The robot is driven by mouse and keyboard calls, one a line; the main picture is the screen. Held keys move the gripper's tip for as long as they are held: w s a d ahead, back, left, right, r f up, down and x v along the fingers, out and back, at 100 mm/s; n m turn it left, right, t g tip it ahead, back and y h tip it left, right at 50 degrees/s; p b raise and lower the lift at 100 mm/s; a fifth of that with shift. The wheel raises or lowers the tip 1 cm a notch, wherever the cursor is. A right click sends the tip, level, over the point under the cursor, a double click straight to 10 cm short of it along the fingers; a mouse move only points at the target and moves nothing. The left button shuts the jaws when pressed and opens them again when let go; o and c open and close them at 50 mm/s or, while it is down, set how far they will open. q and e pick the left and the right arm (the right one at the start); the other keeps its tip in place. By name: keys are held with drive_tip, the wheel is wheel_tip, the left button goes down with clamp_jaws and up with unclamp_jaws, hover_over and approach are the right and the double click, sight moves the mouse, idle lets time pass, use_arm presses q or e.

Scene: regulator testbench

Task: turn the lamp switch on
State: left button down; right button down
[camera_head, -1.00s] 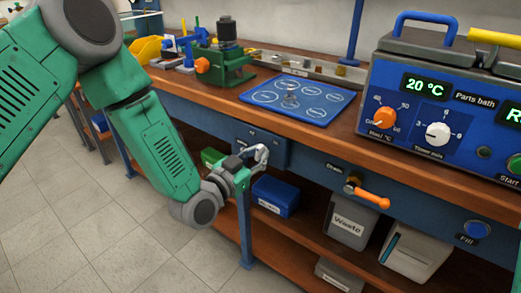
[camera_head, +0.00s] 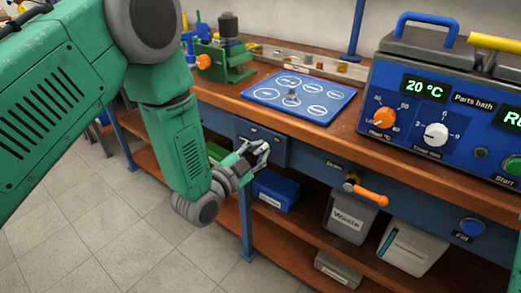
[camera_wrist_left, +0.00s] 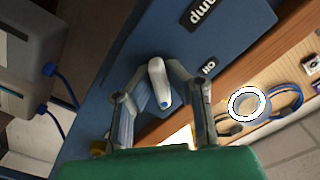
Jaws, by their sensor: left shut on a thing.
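The lamp switch is a white lever (camera_wrist_left: 159,82) with a blue dot at one end, on a blue panel (camera_wrist_left: 215,18) in the left wrist view. Labels reading "Lamp" (camera_wrist_left: 204,14) and "On" (camera_wrist_left: 208,69) appear upside down there. My left gripper (camera_wrist_left: 155,72) is shut on the lever, a finger on each side of it. My right gripper is not in view.
A blue parts bath (camera_head: 450,100) stands on the bench at right. An orange-handled drain valve (camera_head: 370,194) sticks out of the bench front. A blue bin (camera_head: 276,190) and a waste bin (camera_head: 349,214) stand on the shelf below.

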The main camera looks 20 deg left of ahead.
use_arm(q)
drive_tip(key=shift+s+d+f, duration=0.1)
drive_tip(key=shift+s, duration=0.05)
drive_tip(key=c, duration=1.7)
unclamp_jaws()
drive_tip(key=shift+o, duration=0.6)
drive_tip(key=shift+s+r, duration=0.2)
drive_tip(key=shift+w, duration=0.1)
drive_tip(key=shift+f, duration=0.1)
drive_tip(key=v, duration=1.2)
